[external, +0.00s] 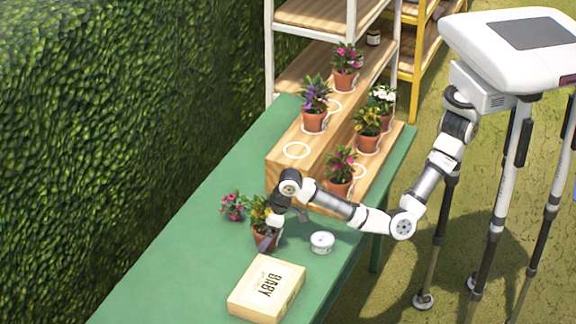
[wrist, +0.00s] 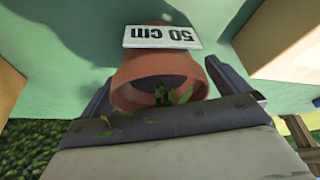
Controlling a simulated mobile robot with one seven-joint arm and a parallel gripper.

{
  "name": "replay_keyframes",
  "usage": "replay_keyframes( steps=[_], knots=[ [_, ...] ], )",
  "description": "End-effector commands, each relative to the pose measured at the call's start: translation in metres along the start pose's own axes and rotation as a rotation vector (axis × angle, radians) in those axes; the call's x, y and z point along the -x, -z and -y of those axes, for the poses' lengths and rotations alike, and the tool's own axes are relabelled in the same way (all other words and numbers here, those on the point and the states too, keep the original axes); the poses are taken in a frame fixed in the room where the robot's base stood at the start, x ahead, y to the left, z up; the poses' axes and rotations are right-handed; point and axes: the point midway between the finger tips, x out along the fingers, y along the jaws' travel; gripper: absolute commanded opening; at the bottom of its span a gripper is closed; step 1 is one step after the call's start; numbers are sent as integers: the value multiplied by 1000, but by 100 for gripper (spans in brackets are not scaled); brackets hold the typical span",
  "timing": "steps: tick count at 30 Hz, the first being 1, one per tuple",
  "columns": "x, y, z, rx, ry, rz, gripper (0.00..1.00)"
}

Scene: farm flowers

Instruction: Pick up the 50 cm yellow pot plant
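The potted plant with yellow flowers (external: 260,212) stands on the green table in a terracotta pot, partly hidden by my arm. In the wrist view its terracotta pot (wrist: 150,70) carries a white label (wrist: 162,37) reading "50 cm", upside down in the picture. A few green leaves show at the pot's near side. My gripper (wrist: 160,75) has its fingers apart, one on each side of the pot, close to its walls. In the external view my gripper (external: 284,228) is low at the pot. I see no clear firm grip, and contact is hard to judge.
A pink-flowered plant (external: 232,205) is close left of the pot. A white round tin (external: 322,242) is to the right and a "BABY" box (external: 267,288) in front. A stepped wooden stand (external: 290,163) with several potted plants, including another yellow one (external: 367,122), is behind.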

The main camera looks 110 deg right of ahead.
Motion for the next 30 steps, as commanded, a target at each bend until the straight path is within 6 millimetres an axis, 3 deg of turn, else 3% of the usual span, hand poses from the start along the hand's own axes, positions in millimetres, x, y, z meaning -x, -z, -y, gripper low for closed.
replay_keyframes(
  steps=[2, 13, 23, 30],
  knots=[
    [0, 0, 0, 0, 0, 0, 91],
    [1, 0, 0, 0, 0, 0, 42],
    [4, 2, 0, 0, 1, -3, 41],
    [28, 13, 0, -2, 2, -7, 41]
  ],
)
